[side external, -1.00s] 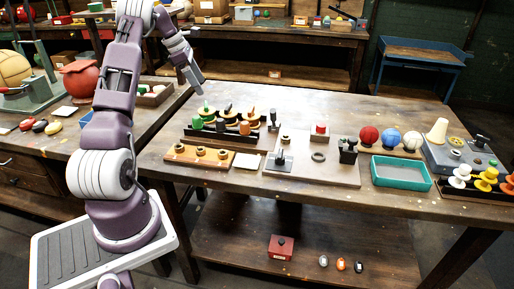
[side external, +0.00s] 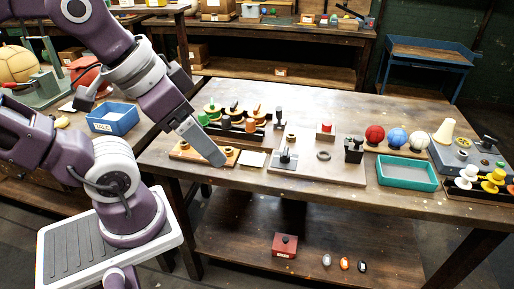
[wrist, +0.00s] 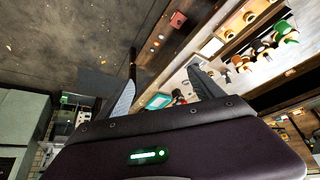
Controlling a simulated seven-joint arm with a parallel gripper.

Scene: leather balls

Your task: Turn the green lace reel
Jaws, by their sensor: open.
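The green lace reel (side external: 203,118) appears as a small green piece at the left end of a dark rack on the table. In the wrist view a green reel (wrist: 284,29) lies at the upper right, beside orange and dark ones. My gripper (side external: 217,160) is over the table's front left, nearer the front edge than the rack, above the wooden strip. In the wrist view its two fingers (wrist: 161,60) stand apart with nothing held between them. The green reel is off to the right of the fingers there, not between them.
A wooden strip with brass rings (side external: 183,148) lies in front of the rack, partly behind my gripper. A grey board (side external: 340,172) with fittings is to the right, then a teal tray (side external: 405,184) and several balls. A blue box (side external: 113,125) stands on the left bench.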

